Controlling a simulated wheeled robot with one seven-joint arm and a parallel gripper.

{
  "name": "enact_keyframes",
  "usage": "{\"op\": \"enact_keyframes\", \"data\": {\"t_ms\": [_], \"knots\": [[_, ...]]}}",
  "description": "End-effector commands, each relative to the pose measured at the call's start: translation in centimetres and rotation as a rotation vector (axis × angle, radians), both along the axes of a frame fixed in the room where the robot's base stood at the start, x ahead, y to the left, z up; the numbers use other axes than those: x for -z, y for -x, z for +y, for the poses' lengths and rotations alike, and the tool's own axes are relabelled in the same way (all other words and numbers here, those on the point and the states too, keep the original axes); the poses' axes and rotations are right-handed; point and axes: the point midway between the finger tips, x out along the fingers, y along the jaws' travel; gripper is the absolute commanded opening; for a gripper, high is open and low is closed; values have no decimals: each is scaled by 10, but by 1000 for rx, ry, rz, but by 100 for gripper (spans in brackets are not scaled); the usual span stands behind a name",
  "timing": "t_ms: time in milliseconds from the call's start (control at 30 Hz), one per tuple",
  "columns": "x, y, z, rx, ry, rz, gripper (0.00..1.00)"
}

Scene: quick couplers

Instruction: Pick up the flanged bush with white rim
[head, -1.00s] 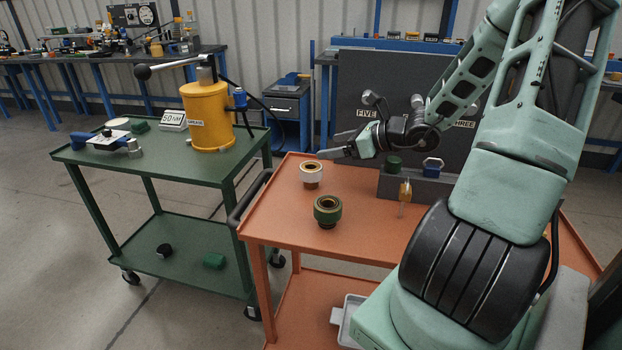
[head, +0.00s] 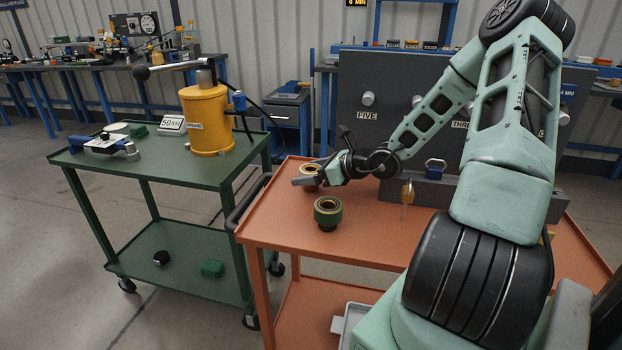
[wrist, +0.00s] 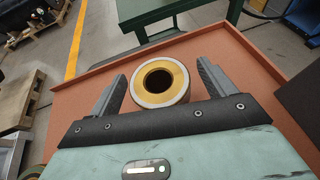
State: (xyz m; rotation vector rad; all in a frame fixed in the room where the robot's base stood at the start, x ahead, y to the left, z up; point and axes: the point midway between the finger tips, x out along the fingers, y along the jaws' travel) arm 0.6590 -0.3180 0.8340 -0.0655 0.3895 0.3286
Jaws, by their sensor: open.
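The flanged bush with white rim (wrist: 138,88) stands on the orange cart top, its white rim ring around a brass-coloured face and dark bore. In the head view the bush (head: 309,171) is partly hidden by my gripper (head: 308,181). In the wrist view my gripper (wrist: 160,90) is open, with one finger on each side of the bush. The fingers appear apart from it; their height relative to it is hard to tell.
A green-rimmed bush (head: 327,213) stands nearby, in front of the white-rimmed one. The orange cart (head: 290,235) has a raised lip. A dark panel (head: 400,90) stands at its back. A green cart (head: 200,170) with a yellow cylinder (head: 207,120) is left.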

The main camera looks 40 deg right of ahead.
Motion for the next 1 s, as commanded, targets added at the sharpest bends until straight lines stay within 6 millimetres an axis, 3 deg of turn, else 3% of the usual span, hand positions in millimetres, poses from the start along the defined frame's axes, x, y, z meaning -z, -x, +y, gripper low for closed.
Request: {"op": "enact_keyframes", "data": {"t_ms": [233, 400, 433, 767, 1000], "knots": [[0, -1, 0, 0, 0, 0, 80], [0, -1, 0, 1, 0, 0, 32], [0, -1, 0, 1, 0, 0, 27], [-7, -1, 0, 0, 3, -2, 27], [-52, -1, -1, 0, 8, -4, 27]]}}
